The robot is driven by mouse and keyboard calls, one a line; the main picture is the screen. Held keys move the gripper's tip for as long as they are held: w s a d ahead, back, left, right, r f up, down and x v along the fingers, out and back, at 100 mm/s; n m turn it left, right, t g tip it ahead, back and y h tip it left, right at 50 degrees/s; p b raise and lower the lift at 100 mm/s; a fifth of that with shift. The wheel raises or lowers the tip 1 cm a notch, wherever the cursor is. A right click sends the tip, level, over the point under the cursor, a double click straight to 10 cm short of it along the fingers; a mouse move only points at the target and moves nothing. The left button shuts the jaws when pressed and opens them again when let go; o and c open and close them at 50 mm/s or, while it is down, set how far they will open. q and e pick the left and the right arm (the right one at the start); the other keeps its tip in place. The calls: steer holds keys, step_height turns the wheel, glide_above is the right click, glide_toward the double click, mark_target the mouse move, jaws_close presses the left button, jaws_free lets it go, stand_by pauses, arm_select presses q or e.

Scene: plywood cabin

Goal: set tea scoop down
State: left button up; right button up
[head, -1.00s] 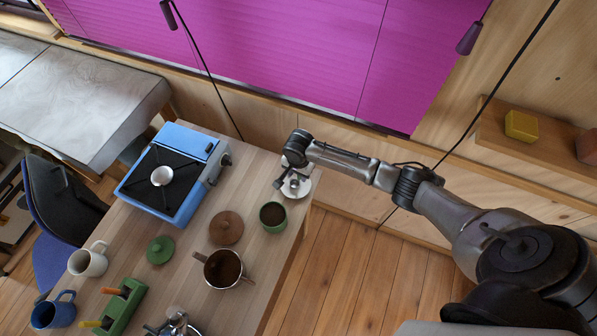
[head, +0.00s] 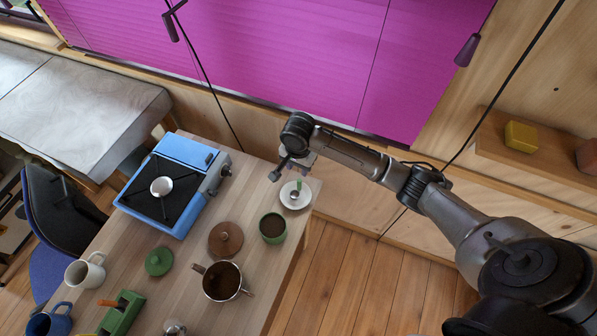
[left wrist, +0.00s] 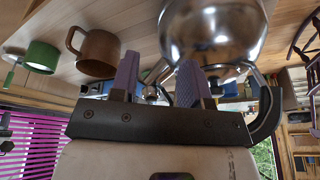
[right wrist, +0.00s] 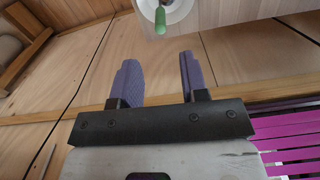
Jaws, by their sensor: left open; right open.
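The tea scoop (head: 298,188) has a green handle and a small metal bowl. It rests on the white saucer (head: 305,203) near the table's far right corner in the head view. In the right wrist view, the scoop's green handle (right wrist: 160,20) shows at the top, over the white saucer (right wrist: 179,12). My right gripper (head: 284,172) is open and empty, just beyond the saucer and apart from the scoop. Its two fingers (right wrist: 157,78) stand apart in the right wrist view. My left gripper (left wrist: 160,82) is open beneath a shiny metal vessel (left wrist: 210,30) in its wrist view.
Mugs and a green rack (head: 121,314) are at the near left.

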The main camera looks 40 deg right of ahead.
steer(key=s+a+f+n+t+y, duration=0.15)
steer(key=s+a+f+n, duration=0.35)
steer(key=s+a+n, duration=0.7)
steer(key=s+d+r+n+t, duration=0.1)
steer(key=s+n, duration=0.1)
steer(key=s, duration=0.6)
steer(key=s+d+r+n+t+h, duration=0.1)
steer(key=s+r, duration=0.1)
steer(key=s, duration=0.5)
steer(key=shift+s+n, duration=0.35)
steer(key=shift+n, duration=0.05)
